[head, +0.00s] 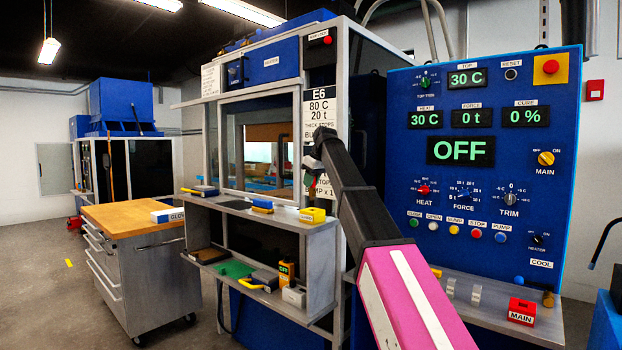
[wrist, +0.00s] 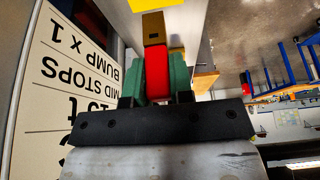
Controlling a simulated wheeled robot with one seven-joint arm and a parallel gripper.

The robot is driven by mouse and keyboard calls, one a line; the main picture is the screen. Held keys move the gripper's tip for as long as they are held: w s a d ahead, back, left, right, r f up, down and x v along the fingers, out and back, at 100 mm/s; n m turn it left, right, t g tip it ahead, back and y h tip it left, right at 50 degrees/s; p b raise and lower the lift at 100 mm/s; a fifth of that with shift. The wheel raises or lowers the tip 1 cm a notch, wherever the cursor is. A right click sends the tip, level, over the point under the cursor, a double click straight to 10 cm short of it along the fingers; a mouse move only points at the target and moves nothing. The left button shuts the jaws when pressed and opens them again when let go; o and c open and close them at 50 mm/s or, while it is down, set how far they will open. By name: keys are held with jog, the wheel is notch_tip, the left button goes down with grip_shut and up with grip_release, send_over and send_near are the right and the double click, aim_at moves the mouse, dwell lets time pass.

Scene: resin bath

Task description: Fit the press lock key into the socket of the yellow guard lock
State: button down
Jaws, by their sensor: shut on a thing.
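My gripper (wrist: 157,80) has green fingers shut on the press lock key (wrist: 157,66), which has a red body and a brass-brown end pointing away from the fingers. In the head view my gripper (head: 313,181) is small, partly hidden by my arm, in front of the press sign. The yellow guard lock (head: 312,215) sits on the press ledge below my gripper. In the wrist view a yellow edge (wrist: 157,3), probably the same lock, shows beyond the key's end. The key looks apart from it. The socket cannot be made out.
The press sign (wrist: 75,75) is close beside the gripper in the wrist view. The ledge (head: 245,208) holds other small items. A lower shelf (head: 225,262) holds blocks and tools. The blue control panel (head: 480,160) stands right; a wood-topped cart (head: 135,215) stands left.

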jog(key=shift+f, duration=2)
jog(key=shift+f, duration=1.65)
jog(key=c, duration=0.9)
grip_release()
jog(key=v, duration=1)
jog(key=shift+s+d+r, duration=0.1)
jog(key=shift+r, duration=0.3)
notch_tip(320, 180, up, 12)
send_over(312, 196)
jog(key=s+d, duration=0.1)
jog(key=d, duration=0.2)
